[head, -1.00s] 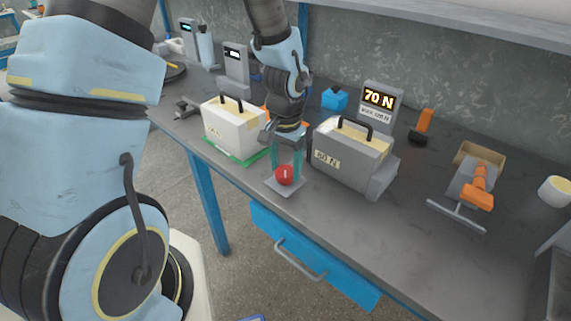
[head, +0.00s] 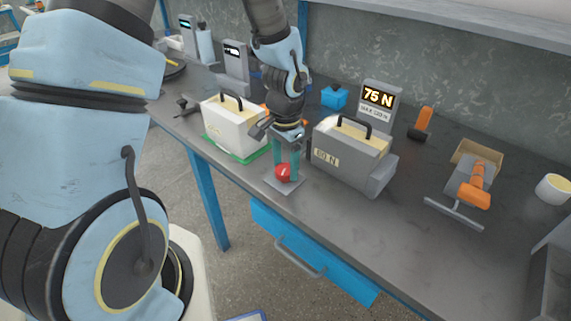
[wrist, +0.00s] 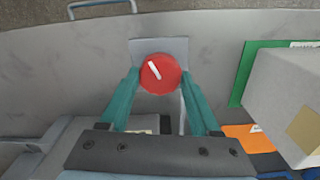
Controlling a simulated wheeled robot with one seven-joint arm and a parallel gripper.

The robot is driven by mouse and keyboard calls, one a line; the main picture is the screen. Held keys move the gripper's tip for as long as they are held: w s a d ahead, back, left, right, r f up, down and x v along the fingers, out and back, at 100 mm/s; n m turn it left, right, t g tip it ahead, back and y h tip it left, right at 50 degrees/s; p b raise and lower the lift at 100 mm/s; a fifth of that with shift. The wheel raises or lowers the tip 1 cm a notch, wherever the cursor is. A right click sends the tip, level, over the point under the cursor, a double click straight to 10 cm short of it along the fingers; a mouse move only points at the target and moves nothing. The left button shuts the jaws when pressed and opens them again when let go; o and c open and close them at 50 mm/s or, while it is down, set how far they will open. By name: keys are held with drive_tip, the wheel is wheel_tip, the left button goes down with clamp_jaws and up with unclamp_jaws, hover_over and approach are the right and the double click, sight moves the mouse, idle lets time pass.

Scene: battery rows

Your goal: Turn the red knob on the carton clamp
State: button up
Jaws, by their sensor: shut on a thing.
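The red knob (head: 283,172) with a white pointer line sits on a small grey plate (head: 292,187) near the table's front edge. It also shows in the wrist view (wrist: 160,73), its line tilted toward upper left. My gripper (head: 287,165) points down with its teal fingers on both sides of the knob, shut on it. A grey box with a black handle (head: 350,155), labelled 60 N, stands right of the knob. Behind it a display (head: 378,97) reads 75 N, with a smaller line of print under it that looks like a maximum of 120 N.
A white box (head: 232,125) on a green mat stands left of my gripper. An orange-handled tool (head: 473,193) lies at the right, near a white cup (head: 553,188). A blue drawer (head: 310,262) hangs under the table edge.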

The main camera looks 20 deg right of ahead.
sight(285, 168)
drive_tip(key=o, duration=1.4)
wheel_tip(285, 168, up, 11)
drive_tip(key=shift+f+b, duration=0.1)
drive_tip(key=shift+b, duration=0.3)
drive_tip(key=shift+a, duration=0.1)
drive_tip(key=a+n, duration=0.4)
drive_tip(key=a, duration=0.4)
drive_tip(key=w+a+r+n+t, duration=0.1)
drive_tip(key=a+n, duration=0.3)
drive_tip(key=a, duration=0.4)
drive_tip(key=a+r+n, duration=0.1)
drive_tip(key=a+n, duration=0.4)
drive_tip(key=a, duration=0.4)
drive_tip(key=shift+w+t, duration=0.15)
drive_tip(key=shift+t, duration=0.15)
